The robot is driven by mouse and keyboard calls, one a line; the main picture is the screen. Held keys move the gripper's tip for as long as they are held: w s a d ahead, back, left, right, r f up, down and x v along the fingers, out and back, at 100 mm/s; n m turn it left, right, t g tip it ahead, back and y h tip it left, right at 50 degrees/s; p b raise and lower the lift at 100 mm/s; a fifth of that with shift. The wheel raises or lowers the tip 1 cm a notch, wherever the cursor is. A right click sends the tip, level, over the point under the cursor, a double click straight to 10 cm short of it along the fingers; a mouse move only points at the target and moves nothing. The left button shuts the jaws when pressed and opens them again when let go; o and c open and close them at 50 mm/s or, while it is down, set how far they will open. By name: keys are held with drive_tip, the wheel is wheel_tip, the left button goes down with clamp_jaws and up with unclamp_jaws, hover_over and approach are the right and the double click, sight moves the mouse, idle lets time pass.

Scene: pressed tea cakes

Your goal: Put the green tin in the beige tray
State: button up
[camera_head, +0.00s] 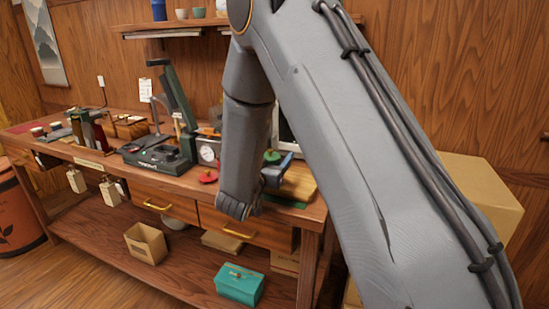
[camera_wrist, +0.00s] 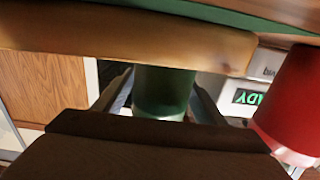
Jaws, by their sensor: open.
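The green tin (camera_wrist: 162,90) is a plain dark green cylinder in the middle of the wrist view. My gripper (camera_wrist: 163,103) is open, with one finger on each side of the tin; I cannot tell whether they touch it. The wrist view looks upside down, and the tin meets a pale wooden slab (camera_wrist: 110,42). In the head view a green round top (camera_head: 271,157), probably the tin, shows beside my gripper (camera_head: 277,176), mostly hidden by my arm. A tan board-like piece (camera_head: 298,182) lies right of it. I cannot make out a beige tray for certain.
A red object (camera_wrist: 295,95) stands close beside the gripper in the wrist view. A red round piece (camera_head: 208,177), a dial scale (camera_head: 207,153) and a dark green press (camera_head: 165,145) stand left on the bench. A teal box (camera_head: 240,284) is below.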

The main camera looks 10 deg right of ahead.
drive_tip(key=b+v, duration=0.1)
drive_tip(key=v, duration=1.1)
drive_tip(key=shift+r, duration=0.1)
